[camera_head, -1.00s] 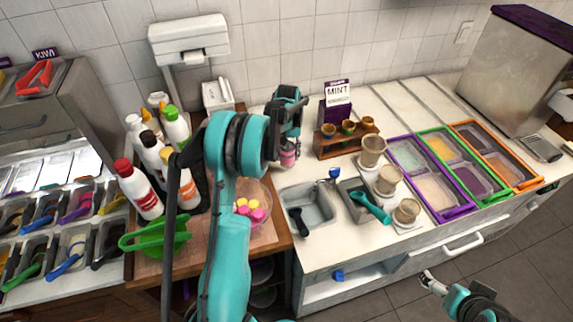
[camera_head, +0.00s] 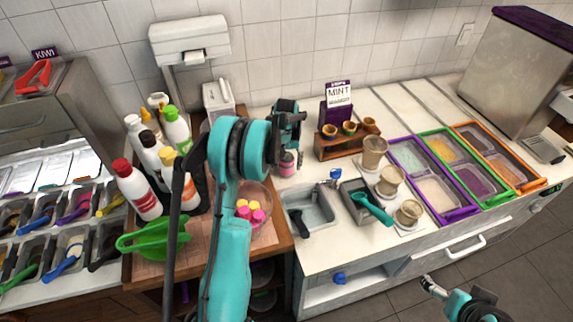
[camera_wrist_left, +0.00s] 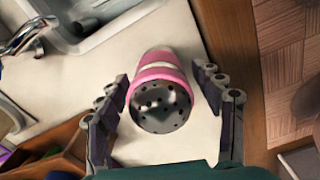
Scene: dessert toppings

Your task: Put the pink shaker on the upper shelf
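Which surface is the upper shelf, I cannot tell.
A sink (camera_head: 311,209) lies close to the shaker. A wooden rack with small cups (camera_head: 341,145) stands behind to the right. Several bottles (camera_head: 139,190) and a bowl of pink and yellow items (camera_head: 262,196) are left. An open shelf (camera_head: 325,290) lies under the counter.

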